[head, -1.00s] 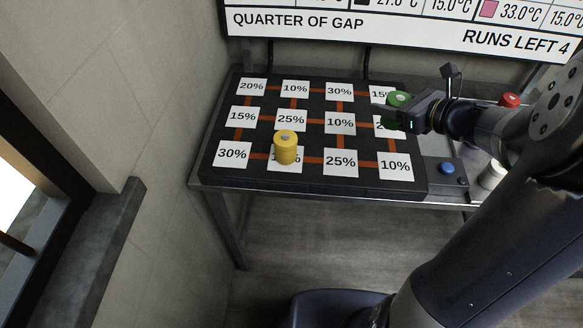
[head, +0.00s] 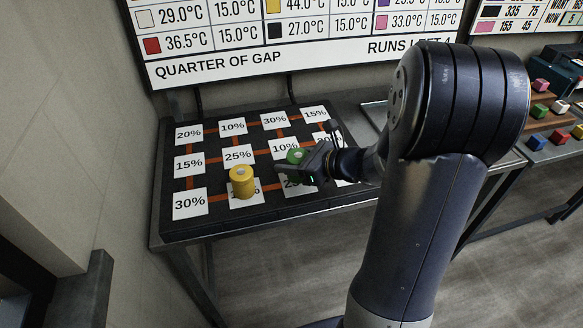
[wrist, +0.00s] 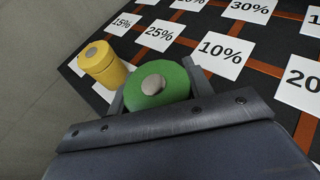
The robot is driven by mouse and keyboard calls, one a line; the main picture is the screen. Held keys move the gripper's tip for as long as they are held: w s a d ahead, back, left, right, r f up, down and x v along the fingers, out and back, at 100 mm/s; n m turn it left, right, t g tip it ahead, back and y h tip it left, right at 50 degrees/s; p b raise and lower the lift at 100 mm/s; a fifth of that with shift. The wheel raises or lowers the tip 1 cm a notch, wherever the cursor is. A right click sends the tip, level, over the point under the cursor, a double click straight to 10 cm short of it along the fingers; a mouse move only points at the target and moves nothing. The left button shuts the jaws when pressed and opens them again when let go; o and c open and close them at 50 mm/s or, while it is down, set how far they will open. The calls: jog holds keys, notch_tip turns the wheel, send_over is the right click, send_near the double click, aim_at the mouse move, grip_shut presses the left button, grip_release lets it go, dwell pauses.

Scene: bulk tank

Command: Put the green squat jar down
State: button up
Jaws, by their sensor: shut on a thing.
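The green squat jar (head: 296,156) is held in my gripper (head: 300,163) over the black board, near the lower "10%" and "25%" cards. In the wrist view the green jar (wrist: 158,84), with a grey knob on its lid, sits between the two jaws of my gripper (wrist: 156,90). Its base is hidden, so I cannot tell whether it touches the board. A yellow jar (head: 242,181) stands on a bottom-row card of the board (head: 250,213), left of the green jar; it also shows in the wrist view (wrist: 103,64).
The board has white percent cards joined by orange lines. A wall sign (head: 300,45) stands behind it. My arm covers the table right of the board. Coloured blocks (head: 537,140) lie on another bench at right. Several cards are bare.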

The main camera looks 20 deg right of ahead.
jog(key=shift+f, duration=0.85)
jog(key=shift+f+b, duration=0.2)
jog(key=shift+b, duration=0.1)
jog(key=o, duration=1.1)
jog(key=shift+c, duration=0.2)
jog(key=shift+r, duration=0.1)
jog(key=shift+r+p, duration=0.2)
jog(key=shift+p, duration=0.15)
jog(key=v, duration=1.2)
